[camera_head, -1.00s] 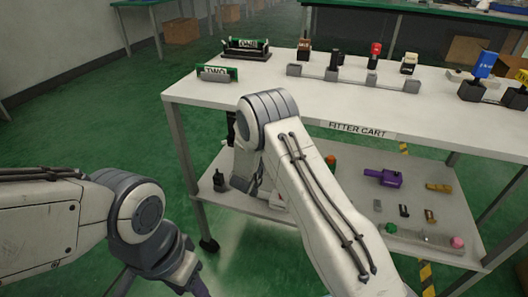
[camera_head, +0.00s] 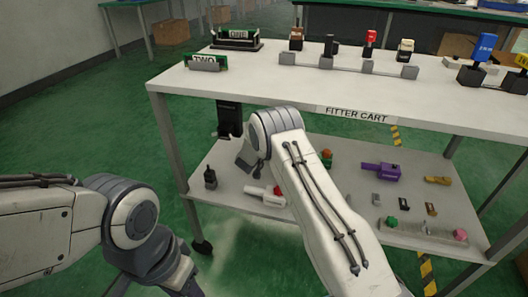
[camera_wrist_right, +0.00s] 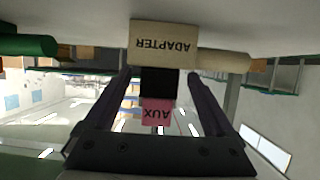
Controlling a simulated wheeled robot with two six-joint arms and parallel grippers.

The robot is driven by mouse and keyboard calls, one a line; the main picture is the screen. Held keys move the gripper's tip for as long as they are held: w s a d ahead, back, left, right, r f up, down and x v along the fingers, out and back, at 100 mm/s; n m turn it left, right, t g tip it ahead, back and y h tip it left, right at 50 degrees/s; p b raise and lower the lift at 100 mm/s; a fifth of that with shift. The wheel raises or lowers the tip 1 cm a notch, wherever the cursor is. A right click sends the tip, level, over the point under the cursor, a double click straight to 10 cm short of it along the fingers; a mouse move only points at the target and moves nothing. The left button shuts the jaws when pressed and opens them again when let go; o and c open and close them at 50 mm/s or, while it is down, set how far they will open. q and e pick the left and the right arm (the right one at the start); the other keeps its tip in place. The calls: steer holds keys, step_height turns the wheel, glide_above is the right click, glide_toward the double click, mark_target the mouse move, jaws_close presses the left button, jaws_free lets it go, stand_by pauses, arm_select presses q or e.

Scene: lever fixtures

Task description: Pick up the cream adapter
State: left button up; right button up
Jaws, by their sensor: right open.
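The cream adapter (camera_wrist_right: 163,45) lies on a pale shelf in the upside-down right wrist view, its dark lettering facing me and a thin bar reaching right. In the head view a pale piece (camera_head: 262,192) on the lower shelf, left of my right arm, appears to be it. My right gripper (camera_wrist_right: 163,80) is open; its two dark fingers point at the adapter, one either side, without visible contact. A pink AUX block (camera_wrist_right: 157,111) on a black stem shows between the fingers. My left gripper is mostly cut off at the bottom edge.
The cart's lower shelf (camera_head: 225,165) also bears a purple piece (camera_head: 381,171), a small black piece (camera_head: 210,178), and several other small parts. The upper shelf (camera_head: 250,85) overhangs it and carries lever fixtures. A cart leg (camera_head: 172,155) stands at the left.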

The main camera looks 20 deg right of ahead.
steer(key=shift+r, duration=0.1)
jaws_close()
